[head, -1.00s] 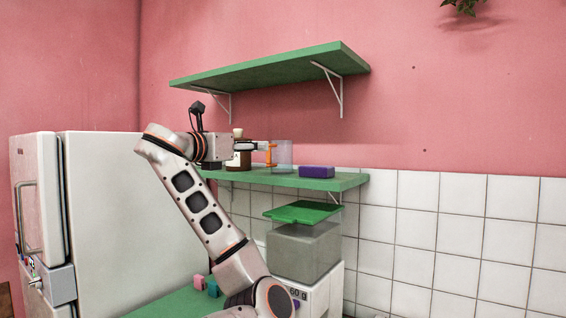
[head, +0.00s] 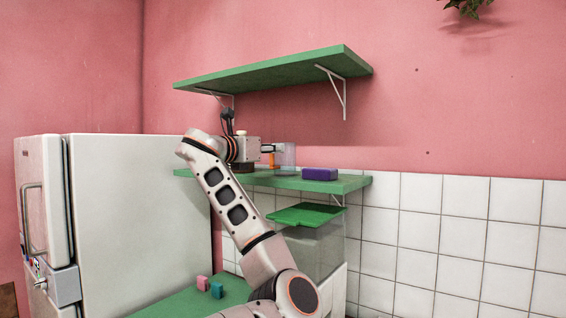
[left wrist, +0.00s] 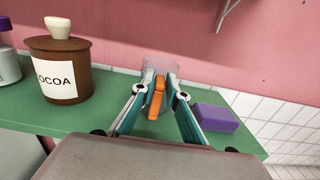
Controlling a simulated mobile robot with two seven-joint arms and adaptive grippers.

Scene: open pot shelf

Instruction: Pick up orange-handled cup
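The clear cup (head: 288,154) with an orange handle (head: 271,161) stands on the lower green shelf (head: 345,184). In the left wrist view the cup (left wrist: 158,66) is straight ahead and its orange handle (left wrist: 157,98) points toward me. My left gripper (head: 268,149) is at the handle. In the left wrist view its two fingers (left wrist: 157,86) are apart, one on each side of the handle, with small gaps visible. My right gripper is not in view.
A brown cocoa jar (left wrist: 60,72) stands left of the cup, partly hidden by my arm in the head view. A purple block (head: 320,174) lies to the right on the shelf. An upper green shelf (head: 280,70) hangs above. A fridge (head: 140,220) stands at left.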

